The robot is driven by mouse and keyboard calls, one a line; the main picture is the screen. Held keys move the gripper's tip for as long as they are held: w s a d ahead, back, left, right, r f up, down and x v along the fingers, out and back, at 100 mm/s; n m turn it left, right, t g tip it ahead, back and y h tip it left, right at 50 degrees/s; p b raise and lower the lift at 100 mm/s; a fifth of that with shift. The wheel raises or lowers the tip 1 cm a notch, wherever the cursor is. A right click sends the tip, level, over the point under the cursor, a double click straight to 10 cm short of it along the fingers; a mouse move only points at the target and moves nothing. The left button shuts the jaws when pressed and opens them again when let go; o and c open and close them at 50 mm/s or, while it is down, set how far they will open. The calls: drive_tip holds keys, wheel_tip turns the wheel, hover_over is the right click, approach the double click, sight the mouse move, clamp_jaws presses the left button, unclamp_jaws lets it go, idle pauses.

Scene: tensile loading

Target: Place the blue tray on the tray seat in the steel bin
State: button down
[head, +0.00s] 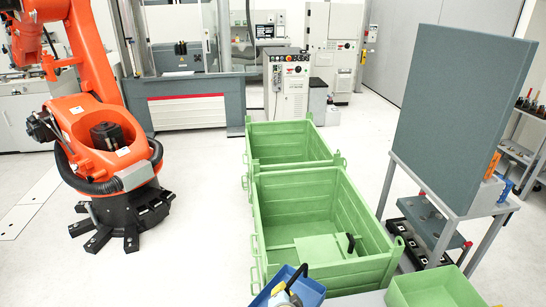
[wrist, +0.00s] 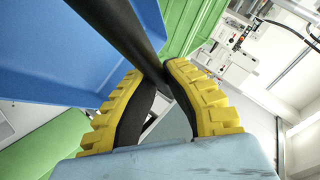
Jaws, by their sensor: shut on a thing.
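The blue tray (head: 311,290) is at the bottom edge of the head view, partly cut off, just in front of the near green steel bin (head: 262,222). My gripper (head: 287,291) is over the tray, shut on its black handle. In the wrist view my yellow-padded gripper fingers (wrist: 152,77) close around the black handle bar (wrist: 125,30), with the blue tray wall (wrist: 50,50) beyond. Inside the near bin, a flat light green surface (head: 312,248) lies low at the front, with a black handle-like piece (head: 350,244) at its right. I cannot tell which part is the tray seat.
A second green bin (head: 290,142) stands behind the near one. A green open box (head: 430,288) sits at the bottom right. A metal stand with a tall grey panel (head: 452,110) is right of the bins. An orange robot arm (head: 100,135) stands left, with clear floor between.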

drive_tip(key=s+a, duration=0.1)
drive_tip(key=s+a+r, duration=0.1)
drive_tip(key=s, duration=0.1)
drive_tip(key=s+a, duration=0.1)
drive_tip(key=shift+s+a+r, duration=0.1)
drive_tip(key=shift+s+r, duration=0.25)
drive_tip(key=shift+s, duration=0.05)
drive_tip(key=shift+s+a+r+p, duration=0.1)
drive_tip(key=shift+r+p, duration=0.2)
drive_tip(key=shift+r, duration=0.05)
wheel_tip(320, 180, up, 29)
drive_tip(key=p, duration=2.9)
drive_tip(key=s+f, duration=0.4)
drive_tip(key=s, duration=0.6)
drive_tip(key=shift+s, duration=0.25)
